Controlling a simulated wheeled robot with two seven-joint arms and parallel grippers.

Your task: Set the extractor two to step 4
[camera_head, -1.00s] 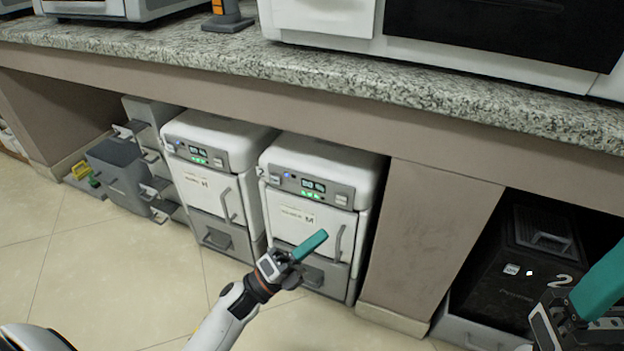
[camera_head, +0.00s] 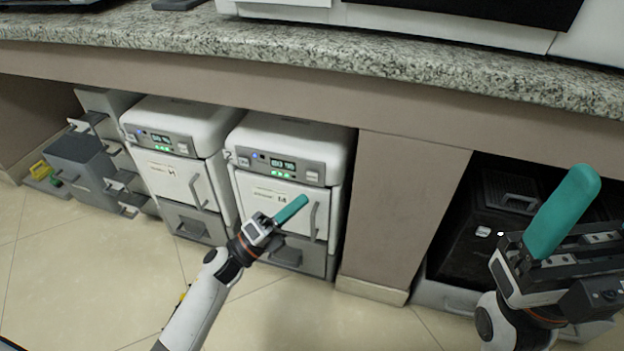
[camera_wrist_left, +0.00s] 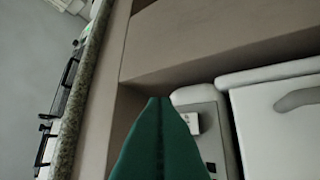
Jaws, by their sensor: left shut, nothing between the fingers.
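Extractor two (camera_head: 254,191) is the right one of two white and grey machines under the counter, marked with a 2. Its grey top panel (camera_head: 280,166) has a small lit display and green lights; the digits are too small to read surely. A grey handle is on its white door. My left gripper (camera_head: 304,199) is shut and empty, in front of the door near the handle and below the panel. In the left wrist view its teal fingers (camera_wrist_left: 160,140) point towards a grey panel (camera_wrist_left: 192,103) beside a white door. My right gripper (camera_head: 572,200) is raised at the right; its finger gap is unclear.
A similar machine (camera_head: 168,180) stands to the left. Grey drawers (camera_head: 82,168) stand farther left. A black box (camera_head: 478,220) sits in the right bay, behind my right gripper. A granite counter edge (camera_head: 330,50) overhangs everything. The tiled floor in front is open.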

